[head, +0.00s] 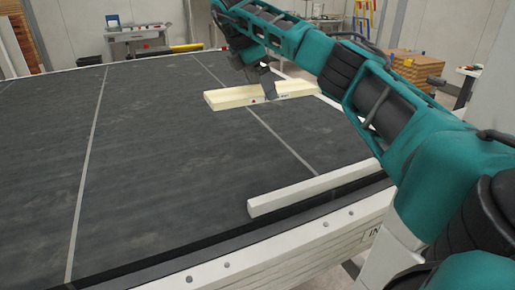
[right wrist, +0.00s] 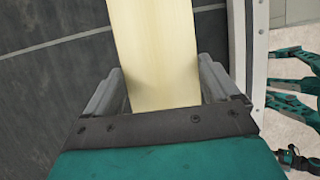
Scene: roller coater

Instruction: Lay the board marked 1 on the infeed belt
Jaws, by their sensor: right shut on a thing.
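A pale yellow board (head: 232,98) is held in my right gripper (head: 268,84) above the dark infeed belt (head: 140,150). The gripper is shut across the board's middle, and the board lies roughly level, crosswise in the head view. I cannot read a number on it. In the right wrist view the board (right wrist: 155,50) runs up between the two fingers (right wrist: 158,92), with the belt (right wrist: 45,80) below to the left. I cannot tell how far the board is above the belt. My left gripper is not in view.
A white rail (head: 310,190) lies along the belt's near right edge. The belt has thin pale lines across it and is otherwise clear. A white frame (head: 250,262) with bolts borders the near side. A grey workbench (head: 138,38) and stacked wood (head: 415,68) stand at the back.

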